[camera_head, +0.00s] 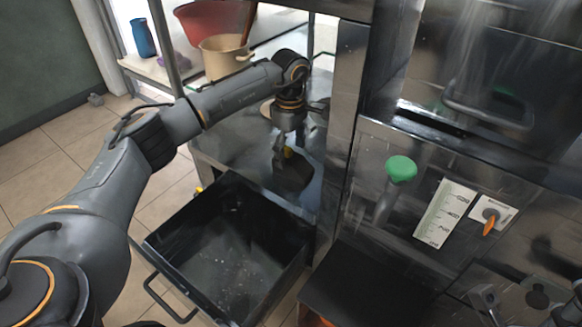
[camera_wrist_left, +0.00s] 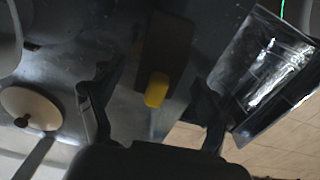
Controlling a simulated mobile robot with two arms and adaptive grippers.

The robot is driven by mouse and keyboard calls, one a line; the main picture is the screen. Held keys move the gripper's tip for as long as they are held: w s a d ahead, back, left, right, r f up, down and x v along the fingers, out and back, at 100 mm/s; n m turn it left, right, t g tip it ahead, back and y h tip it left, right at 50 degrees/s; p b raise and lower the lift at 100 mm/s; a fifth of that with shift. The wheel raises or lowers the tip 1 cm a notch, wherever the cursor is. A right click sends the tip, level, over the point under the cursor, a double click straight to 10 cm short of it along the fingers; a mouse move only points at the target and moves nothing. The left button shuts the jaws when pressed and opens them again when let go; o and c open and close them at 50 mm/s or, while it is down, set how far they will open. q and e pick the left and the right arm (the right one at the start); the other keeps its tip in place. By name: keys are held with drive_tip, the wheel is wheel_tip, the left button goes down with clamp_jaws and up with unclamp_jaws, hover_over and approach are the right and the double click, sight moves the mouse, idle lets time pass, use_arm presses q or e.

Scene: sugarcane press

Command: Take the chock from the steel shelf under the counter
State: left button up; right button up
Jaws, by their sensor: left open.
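The chock (camera_head: 292,174) is a dark block with a yellow part, on the steel shelf (camera_head: 228,146) under the counter. In the left wrist view the dark chock (camera_wrist_left: 166,48) lies ahead of the gripper, its yellow end (camera_wrist_left: 157,90) towards me. My left gripper (camera_head: 290,140) reaches in over the shelf from above the chock. Its jaws (camera_wrist_left: 155,115) are open, one finger on each side of the yellow end in that picture. I cannot tell whether a finger touches it. In the head view the gripper partly hides the chock.
A black open tray with a handle (camera_head: 160,297) stands below and in front of the shelf. A round pale lid (camera_wrist_left: 30,106) lies on the shelf beside the gripper. A beige pot (camera_head: 224,60) and red bowl (camera_head: 207,22) stand behind. A steel post (camera_head: 345,110) stands close right.

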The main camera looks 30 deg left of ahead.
sight(291, 158)
use_arm(q)
wheel_tip(291, 158, down, 4)
drive_tip(key=shift+d+f+b, duration=0.1)
drive_tip(key=shift+b, duration=0.65)
drive_tip(key=c, duration=1.5)
